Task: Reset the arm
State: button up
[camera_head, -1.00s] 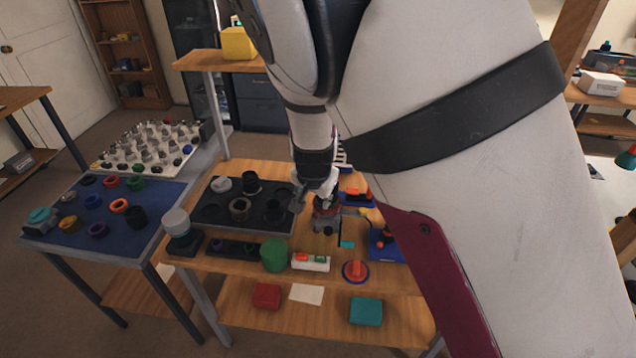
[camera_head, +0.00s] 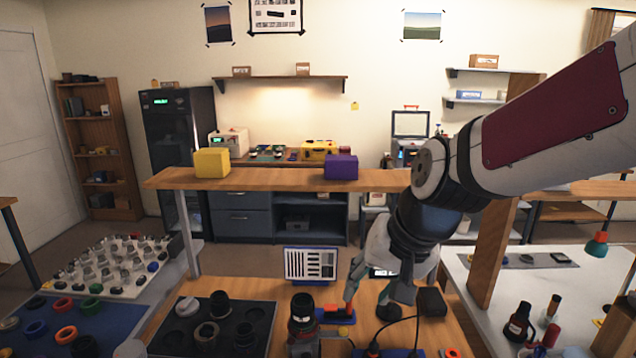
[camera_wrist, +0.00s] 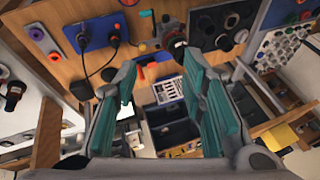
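My gripper (camera_wrist: 160,84) is open in the wrist view, its two teal-padded fingers well apart with nothing between them. Past the fingertips, the white panel with dark bars (camera_wrist: 170,91) shows in the background. In the head view my arm comes in from the upper right, bends over the wooden workbench (camera_head: 262,312) and hangs down above its right part.
A raised wooden shelf (camera_head: 270,179) carries a yellow block (camera_head: 212,163) and a purple block (camera_head: 341,167). A black tray (camera_head: 178,333) with dark rings and a dark lens barrel (camera_head: 303,312) stand on the bench. A white table (camera_head: 480,285) with bottles is at right.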

jog(key=s+d+r+n+t+h+b, duration=0.1)
jog(key=s+d+r, duration=0.3)
jog(key=s+d, duration=0.6)
jog(key=s+n+h, duration=0.1)
jog(key=s, duration=0.4)
jog(key=shift+d+r+h, duration=0.3)
jog(key=shift+d+h, duration=0.1)
